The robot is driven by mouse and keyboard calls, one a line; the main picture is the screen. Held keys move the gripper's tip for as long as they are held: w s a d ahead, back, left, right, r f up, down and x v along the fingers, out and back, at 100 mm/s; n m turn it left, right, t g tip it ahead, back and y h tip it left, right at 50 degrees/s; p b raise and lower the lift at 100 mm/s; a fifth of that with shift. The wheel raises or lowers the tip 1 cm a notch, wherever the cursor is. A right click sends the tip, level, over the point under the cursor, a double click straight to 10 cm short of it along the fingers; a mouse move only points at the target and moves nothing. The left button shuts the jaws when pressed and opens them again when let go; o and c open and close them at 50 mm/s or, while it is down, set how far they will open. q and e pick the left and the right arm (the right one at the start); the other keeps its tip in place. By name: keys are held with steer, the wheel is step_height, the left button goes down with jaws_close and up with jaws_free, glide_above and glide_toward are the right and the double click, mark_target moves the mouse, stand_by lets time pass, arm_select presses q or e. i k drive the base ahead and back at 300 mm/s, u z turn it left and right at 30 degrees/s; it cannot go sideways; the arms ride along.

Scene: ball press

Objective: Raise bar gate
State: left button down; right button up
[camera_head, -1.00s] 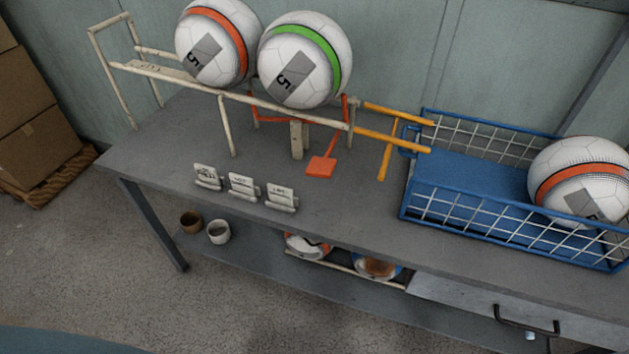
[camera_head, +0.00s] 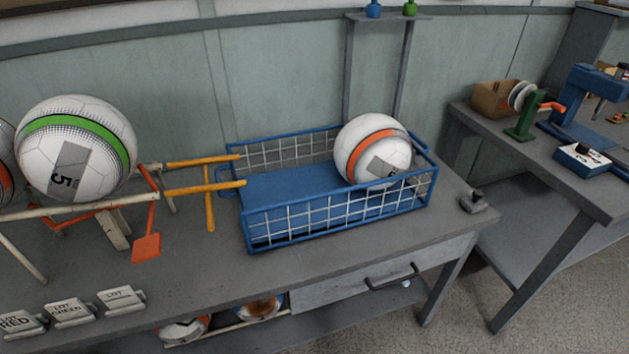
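The bar gate (camera_head: 150,210) is an orange-red bar with a flat square paddle that hangs down at its front. It sits at the right end of the cream rail rack (camera_head: 40,211), beside the green-striped ball (camera_head: 75,150). That ball rests on the rails, and part of an orange-striped ball (camera_head: 5,165) shows at the left edge. Yellow rails (camera_head: 205,188) lead from the gate to the blue wire basket (camera_head: 340,216). Another orange-striped ball (camera_head: 372,150) lies in the basket's right end. Neither of my grippers is in view.
Small lot label cards (camera_head: 70,311) stand at the bench's front left. A drawer with a black handle (camera_head: 392,276) is under the bench (camera_head: 190,265). A second bench (camera_head: 590,190) with a blue machine stands at the right, across a floor gap.

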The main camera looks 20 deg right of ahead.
mark_target(207, 187)
steer(key=u, duration=0.3)
steer(key=k, duration=0.35)
steer(key=u, duration=0.75)
steer(key=i, duration=0.75)
steer(key=z, duration=1)
